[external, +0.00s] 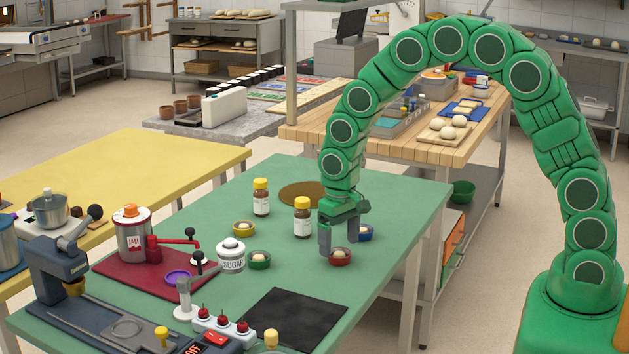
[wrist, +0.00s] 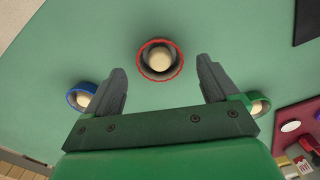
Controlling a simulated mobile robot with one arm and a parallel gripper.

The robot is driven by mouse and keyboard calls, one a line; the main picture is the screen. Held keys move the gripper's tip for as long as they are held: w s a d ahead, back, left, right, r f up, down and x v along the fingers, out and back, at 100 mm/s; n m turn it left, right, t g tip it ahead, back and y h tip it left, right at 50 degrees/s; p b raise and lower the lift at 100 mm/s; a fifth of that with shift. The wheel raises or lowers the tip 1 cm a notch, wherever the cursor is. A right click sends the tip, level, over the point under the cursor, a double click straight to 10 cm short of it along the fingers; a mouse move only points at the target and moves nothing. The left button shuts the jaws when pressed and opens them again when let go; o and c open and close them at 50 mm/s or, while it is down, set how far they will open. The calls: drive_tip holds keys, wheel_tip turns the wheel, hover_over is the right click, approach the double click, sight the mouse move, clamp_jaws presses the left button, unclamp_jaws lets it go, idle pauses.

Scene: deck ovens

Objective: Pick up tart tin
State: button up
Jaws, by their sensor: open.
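Several small tart tins with pale filling stand on the green table (external: 390,200). The red tart tin (external: 340,258) is below and close to my gripper (external: 339,248) in the external view. In the wrist view the red tin (wrist: 160,60) lies ahead of the open fingers of my gripper (wrist: 163,85), centred between them. The blue tin (external: 366,233) is just right of the gripper; in the wrist view it is by the left finger (wrist: 82,95). The green tin (external: 259,260) is to the left; in the wrist view it is by the right finger (wrist: 260,104). My gripper is empty.
A sugar jar (external: 231,255) and a yellow tin (external: 243,228) are farther left. A black mat (external: 297,317) lies in front. The table's right side is clear.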

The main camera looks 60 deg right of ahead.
wheel_tip(320, 180, down, 2)
drive_tip(key=shift+s+f, duration=0.1)
drive_tip(key=shift+f, duration=0.15)
drive_tip(key=c, duration=1.1)
drive_tip(key=shift+r, duration=0.1)
wheel_tip(320, 180, up, 3)
drive_tip(key=shift+r, duration=0.2)
drive_tip(key=s+r, duration=0.3)
drive_tip(key=s, duration=0.1)
drive_tip(key=s+r, duration=0.3)
drive_tip(key=s, duration=0.2)
drive_tip(key=s+r, duration=0.3)
drive_tip(key=s, duration=0.1)
drive_tip(key=shift+s+r, duration=0.2)
drive_tip(key=shift+s, duration=0.1)
drive_tip(key=w+f+n, duration=0.1)
drive_tip(key=w+f, duration=0.1)
drive_tip(key=w, duration=0.3)
drive_tip(key=w+f+n, duration=0.1)
drive_tip(key=w+f, duration=0.2)
drive_tip(key=w, duration=0.3)
drive_tip(key=w+f+n, duration=0.1)
drive_tip(key=w+f, duration=0.1)
drive_tip(key=w, duration=0.3)
drive_tip(key=shift+w+f+n, duration=0.2)
drive_tip(key=shift+w+n, duration=0.1)
drive_tip(key=shift+n, duration=0.1)
drive_tip(key=shift+c, duration=0.2)
